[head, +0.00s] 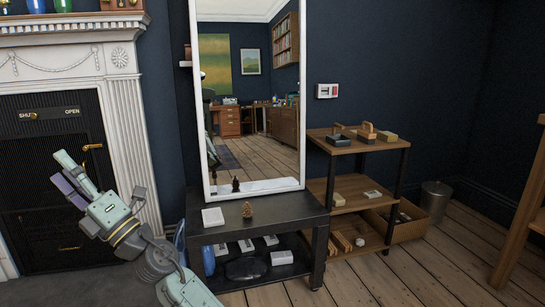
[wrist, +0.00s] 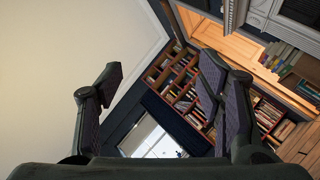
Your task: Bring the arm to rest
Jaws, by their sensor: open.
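My gripper (head: 73,176) shows at the lower left in the head view, raised in front of the white fireplace surround, with its fingers pointing up and to the left. In the wrist view my gripper (wrist: 158,85) has its two dark fingers spread wide apart, with nothing between them. The wrist view looks toward the ceiling and far bookshelves, tilted. My arm comes in from the bottom of the head view.
A wooden shelf unit (head: 346,148) and a metal bin (head: 434,199) are right. The fireplace (head: 130,110) is behind my gripper. Floor at the right front is clear.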

